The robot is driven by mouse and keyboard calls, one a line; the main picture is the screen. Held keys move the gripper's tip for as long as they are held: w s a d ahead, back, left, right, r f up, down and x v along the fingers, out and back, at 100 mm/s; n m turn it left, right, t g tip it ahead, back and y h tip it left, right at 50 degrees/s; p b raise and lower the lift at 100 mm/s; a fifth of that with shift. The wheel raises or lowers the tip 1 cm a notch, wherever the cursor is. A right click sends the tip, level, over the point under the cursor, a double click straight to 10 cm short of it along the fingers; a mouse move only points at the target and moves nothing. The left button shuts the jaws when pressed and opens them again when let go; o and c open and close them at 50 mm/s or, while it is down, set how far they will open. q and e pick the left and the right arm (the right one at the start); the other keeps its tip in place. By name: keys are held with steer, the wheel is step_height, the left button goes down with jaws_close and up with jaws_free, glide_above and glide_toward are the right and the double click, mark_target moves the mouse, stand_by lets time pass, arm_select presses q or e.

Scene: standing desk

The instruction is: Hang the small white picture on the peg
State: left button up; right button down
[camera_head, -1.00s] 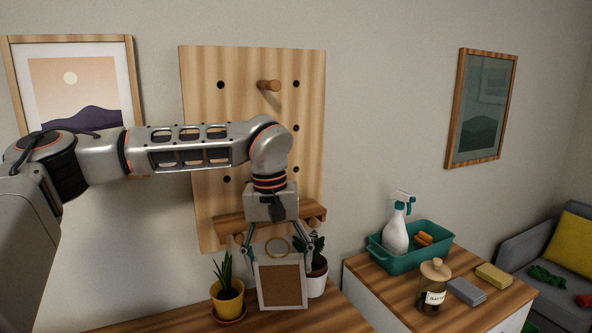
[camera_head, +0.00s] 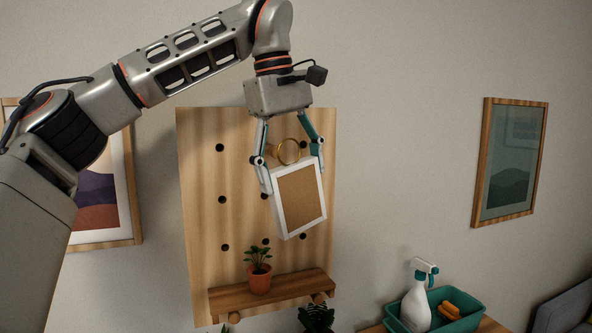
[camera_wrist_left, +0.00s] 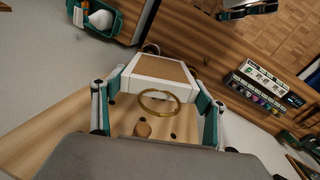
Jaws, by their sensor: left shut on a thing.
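The small white picture (camera_head: 299,195) has a white frame, a brown panel and a gold ring (camera_head: 289,152) on top. My left gripper (camera_head: 293,178) is shut on its sides and holds it tilted, in the air in front of the wooden pegboard (camera_head: 200,240). The picture (camera_wrist_left: 160,72) and ring (camera_wrist_left: 160,103) also show between the fingers in the left wrist view. In the head view the peg is mostly hidden behind the gripper and ring.
A shelf (camera_head: 225,298) low on the board bears a potted plant (camera_head: 260,278). Framed pictures hang left and right (camera_head: 510,160). A teal tray (camera_head: 465,322) with a spray bottle (camera_head: 416,305) stands lower right. A grey and teal part, perhaps my right gripper (camera_wrist_left: 248,10), shows at the wrist view's top.

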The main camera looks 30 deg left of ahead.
mark_target(268, 145)
arm_select(q)
steer(key=w+a+f, duration=0.1)
steer(key=w+a, duration=0.6)
steer(key=a, duration=0.1)
steer(key=shift+w+a+f, duration=0.2)
steer(key=shift+a, duration=0.15)
stand_by(1.2)
stand_by(0.6)
steer(key=o, duration=1.7)
steer(key=shift+c, duration=0.2)
steer(key=shift+v, duration=3.8)
steer(key=shift+f, duration=0.15)
